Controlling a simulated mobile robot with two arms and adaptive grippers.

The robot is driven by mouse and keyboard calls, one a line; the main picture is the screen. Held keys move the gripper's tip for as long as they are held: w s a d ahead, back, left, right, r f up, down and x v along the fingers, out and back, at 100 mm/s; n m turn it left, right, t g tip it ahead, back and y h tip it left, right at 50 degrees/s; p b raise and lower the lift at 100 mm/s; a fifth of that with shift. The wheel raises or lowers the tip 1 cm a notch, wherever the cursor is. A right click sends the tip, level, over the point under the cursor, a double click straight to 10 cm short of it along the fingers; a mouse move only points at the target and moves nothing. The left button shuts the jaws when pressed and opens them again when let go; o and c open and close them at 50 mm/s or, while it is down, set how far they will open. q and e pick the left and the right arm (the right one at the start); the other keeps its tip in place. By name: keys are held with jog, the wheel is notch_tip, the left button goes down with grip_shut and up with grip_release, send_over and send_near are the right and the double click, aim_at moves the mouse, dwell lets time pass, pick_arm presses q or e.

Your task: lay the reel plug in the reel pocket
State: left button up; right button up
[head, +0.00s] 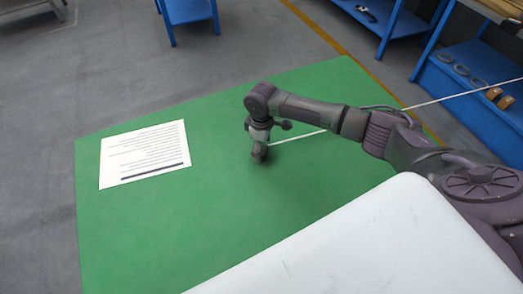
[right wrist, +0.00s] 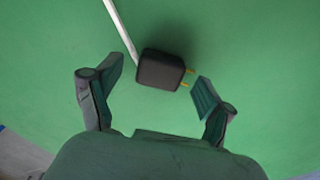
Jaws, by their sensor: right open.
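The reel plug (right wrist: 160,69) is a black block with two brass pins pointing right. In the right wrist view it sits between the fingertips of my right gripper, over the green surface, with a dark shadow beside it. The fingers are spread, with a gap on each side of the plug. A white cable (right wrist: 122,28) runs from near the plug to the top left. In the head view my right gripper (head: 259,151) points down over the green mat and largely hides the plug. I cannot make out a reel pocket. My left gripper is not in view.
The green mat (head: 215,220) is mostly clear. A printed white sheet (head: 145,153) lies on its left. The white cable (head: 455,95) stretches from the gripper behind my arm to the right edge. Blue shelving (head: 480,105) with rings and brown rolls stands at the right.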

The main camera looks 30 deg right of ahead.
jog(key=shift+f, duration=0.5)
jog(key=c, duration=1.3)
jog(key=shift+r, duration=0.1)
jog(key=shift+c, duration=0.2)
